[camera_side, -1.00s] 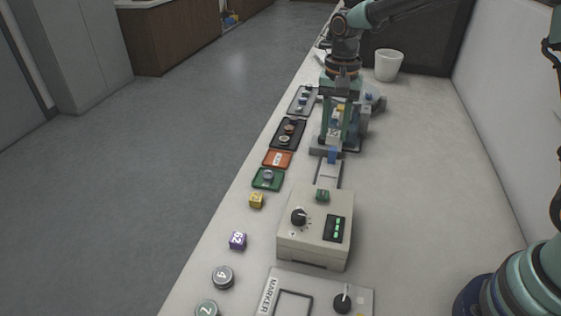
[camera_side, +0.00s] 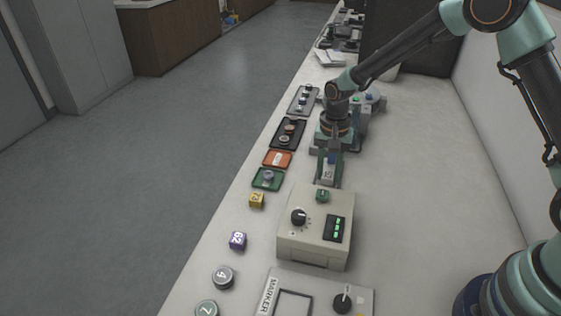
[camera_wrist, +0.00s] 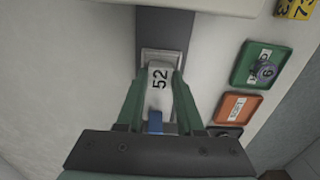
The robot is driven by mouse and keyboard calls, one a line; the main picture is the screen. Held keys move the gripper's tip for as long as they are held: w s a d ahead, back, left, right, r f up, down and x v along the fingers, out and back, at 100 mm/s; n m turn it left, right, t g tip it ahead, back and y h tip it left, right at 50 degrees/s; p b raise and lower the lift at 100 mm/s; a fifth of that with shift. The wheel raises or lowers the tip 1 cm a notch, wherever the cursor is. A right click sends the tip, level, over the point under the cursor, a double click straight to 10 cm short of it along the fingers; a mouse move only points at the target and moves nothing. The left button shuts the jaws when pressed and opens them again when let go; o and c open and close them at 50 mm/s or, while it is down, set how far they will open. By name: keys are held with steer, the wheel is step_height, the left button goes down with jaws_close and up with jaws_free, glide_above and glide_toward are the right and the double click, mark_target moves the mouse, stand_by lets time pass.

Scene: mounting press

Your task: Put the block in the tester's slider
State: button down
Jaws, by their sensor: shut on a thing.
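The block (camera_wrist: 160,76) is white with a black "52" on its face. My gripper (camera_wrist: 161,88) is shut on it, with one green finger on each side. In the side view the block (camera_side: 328,173) is low over the slider, between the tester and the press. The slider's light grey frame (camera_wrist: 163,54) shows around the block's far end. I cannot tell whether the block touches the slider's floor. A blue tab (camera_wrist: 155,121) is on the gripper side of the block. The tester (camera_side: 314,238) is a beige box with a knob and a green-lit display.
The press (camera_side: 366,112) stands behind my gripper. Green (camera_side: 268,178), orange (camera_side: 277,158) and black (camera_side: 288,134) trays line the left. The table right of the tester is clear.

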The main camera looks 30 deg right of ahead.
mark_target(328, 175)
steer(key=shift+f, duration=0.15)
steer(key=c, duration=0.5)
jaws_free()
steer(key=shift+c, duration=0.2)
step_height(328, 175, up, 12)
steer(key=s+d+r+n+t, duration=0.2)
steer(key=s+r+n, duration=0.2)
steer(key=s, duration=0.4)
steer(key=s+d+r+n+t, duration=0.3)
steer(key=s+r+n, duration=0.2)
steer(key=s, duration=0.3)
steer(key=shift+s+d+r+t, duration=0.3)
steer(key=shift+s+d+r, duration=0.05)
steer(key=shift+r, duration=0.5)
